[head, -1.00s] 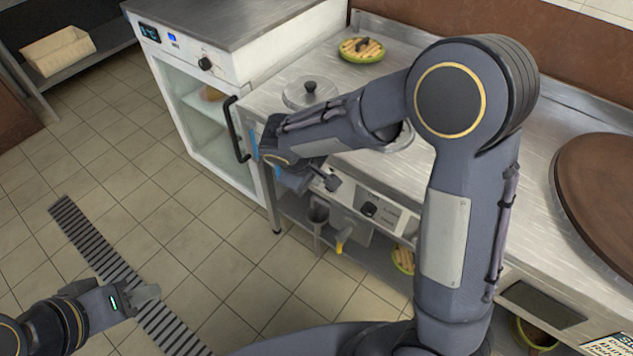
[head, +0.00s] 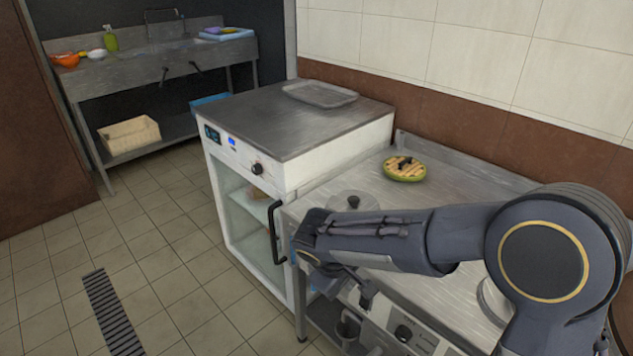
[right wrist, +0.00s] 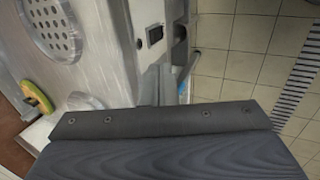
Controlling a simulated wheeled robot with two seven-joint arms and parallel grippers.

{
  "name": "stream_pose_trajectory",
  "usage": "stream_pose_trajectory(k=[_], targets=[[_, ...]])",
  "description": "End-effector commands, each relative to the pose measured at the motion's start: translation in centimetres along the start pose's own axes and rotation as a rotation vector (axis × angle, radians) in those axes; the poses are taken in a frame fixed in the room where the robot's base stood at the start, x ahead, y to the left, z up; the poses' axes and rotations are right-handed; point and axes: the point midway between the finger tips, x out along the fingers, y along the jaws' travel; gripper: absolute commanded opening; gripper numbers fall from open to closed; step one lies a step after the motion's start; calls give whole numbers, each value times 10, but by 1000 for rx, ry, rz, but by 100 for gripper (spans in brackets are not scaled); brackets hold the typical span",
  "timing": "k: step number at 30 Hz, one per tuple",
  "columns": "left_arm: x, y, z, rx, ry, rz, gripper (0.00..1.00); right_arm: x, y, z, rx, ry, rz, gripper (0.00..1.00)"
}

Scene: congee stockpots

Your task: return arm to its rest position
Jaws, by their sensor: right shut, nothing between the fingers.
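My right arm reaches in from the right in the head view, its forearm stretched left over the front of the steel counter (head: 440,185). The wrist bends down past the counter's front edge. My right gripper (head: 366,294) is small and partly hidden there, beside the counter's front panel. It is shut and empty. In the right wrist view the gripper (right wrist: 158,86) points away from the camera, with the counter at left and floor at right. My left gripper is out of view.
A white glass-front cabinet (head: 218,165) with a black handle (head: 274,232) stands close left of my right wrist. A round lid (head: 352,203) and a green-rimmed round item (head: 404,169) sit on the counter. The tiled floor (head: 170,245) at left is clear.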

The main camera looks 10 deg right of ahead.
Motion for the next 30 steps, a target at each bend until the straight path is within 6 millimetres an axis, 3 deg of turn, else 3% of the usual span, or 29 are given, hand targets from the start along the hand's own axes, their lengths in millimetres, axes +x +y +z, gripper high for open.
stream_pose_trajectory(k=[5, 11, 15, 18, 24, 30], targets=[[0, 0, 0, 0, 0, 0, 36, -7, 11, 26, 77, 10, -67, 0], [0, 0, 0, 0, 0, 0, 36, -29, 21, 107, 321, 69, -278, 0], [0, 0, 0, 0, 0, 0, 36, -47, 12, 159, 505, 147, -410, 0], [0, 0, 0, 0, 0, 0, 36, -56, 0, 184, 613, 206, -475, 0], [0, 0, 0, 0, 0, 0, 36, -69, -19, 211, 767, 306, -547, 0], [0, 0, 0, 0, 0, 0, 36, -76, -37, 226, 887, 396, -584, 0]])
